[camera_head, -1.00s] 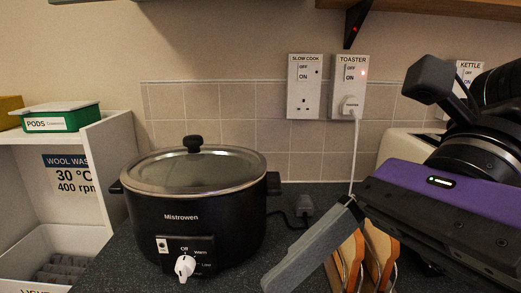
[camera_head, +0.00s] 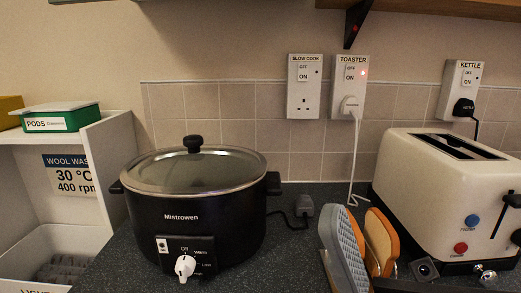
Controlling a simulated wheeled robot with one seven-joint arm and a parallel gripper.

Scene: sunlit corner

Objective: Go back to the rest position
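My gripper and arm are out of the head view, apart from a dark strip along the bottom edge at the right that may be part of me. A black Mistrowen slow cooker (camera_head: 190,222) stands on the dark worktop with its glass lid (camera_head: 190,170) on and its white knob in front. Its plug (camera_head: 305,206) lies on the worktop, and the slow cook socket (camera_head: 304,85) is empty.
A cream toaster (camera_head: 430,185) stands at the right, below the kettle socket (camera_head: 467,76) with its black plug. A grey ribbed board (camera_head: 343,250) and a wooden board (camera_head: 381,243) stand upright in a rack. A white shelf unit (camera_head: 110,160) with a green pods box (camera_head: 70,119) is at left.

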